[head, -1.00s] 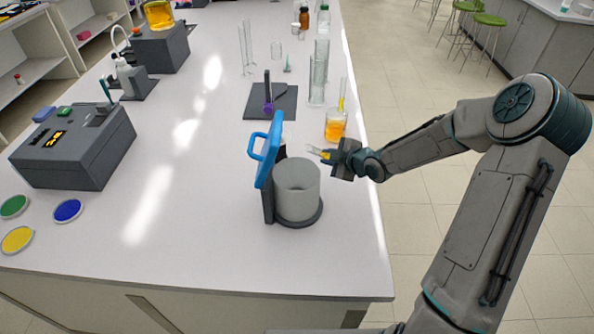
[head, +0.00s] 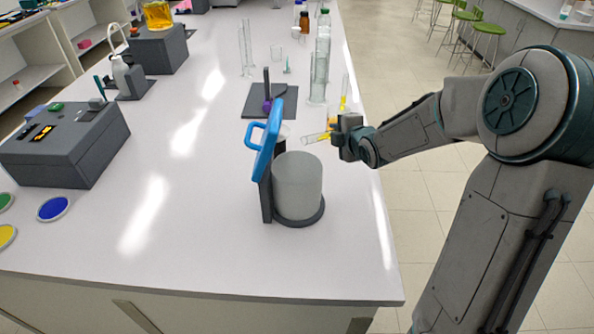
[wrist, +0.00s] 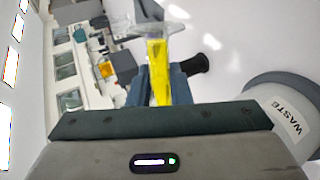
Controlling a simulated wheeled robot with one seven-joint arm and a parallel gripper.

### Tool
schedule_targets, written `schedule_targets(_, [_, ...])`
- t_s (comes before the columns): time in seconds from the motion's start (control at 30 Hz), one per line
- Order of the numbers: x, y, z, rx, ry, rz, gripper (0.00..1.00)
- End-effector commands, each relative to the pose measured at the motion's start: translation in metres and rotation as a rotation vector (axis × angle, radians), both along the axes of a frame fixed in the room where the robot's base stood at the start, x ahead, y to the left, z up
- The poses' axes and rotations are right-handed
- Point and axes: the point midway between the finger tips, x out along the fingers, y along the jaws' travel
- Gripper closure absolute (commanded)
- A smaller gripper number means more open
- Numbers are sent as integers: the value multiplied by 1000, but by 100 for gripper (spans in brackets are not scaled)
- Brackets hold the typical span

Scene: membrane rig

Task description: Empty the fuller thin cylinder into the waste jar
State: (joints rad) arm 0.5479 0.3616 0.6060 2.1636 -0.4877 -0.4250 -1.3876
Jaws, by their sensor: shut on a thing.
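My gripper (head: 336,138) is shut on a thin clear cylinder (head: 315,138) with yellow liquid. The cylinder lies strongly tilted in the head view, its free end toward the left. In the wrist view the yellow liquid fills the cylinder (wrist: 158,72) near the jaws, with a clear part beyond. The pale grey waste jar (head: 297,190) stands on a dark base in front of the gripper in the head view; its WASTE label (wrist: 287,115) shows in the wrist view. Its blue lid (head: 264,145) stands open at its left. Cylinder and jar look apart.
A thin clear tube with yellow inside (head: 344,100) stands behind my gripper, its lower part hidden. Tall clear cylinders (head: 319,75) stand farther back. A dark mat (head: 258,110) and a grey instrument box (head: 65,145) are on the bench. The bench's left middle is clear.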

Motion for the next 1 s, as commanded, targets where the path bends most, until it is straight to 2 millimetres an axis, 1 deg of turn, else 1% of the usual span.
schedule_targets(0.27, [-3,4,5,-42,-35,0,100])
schedule_targets(1.0, [-3,4,17,-132,-108,0,100])
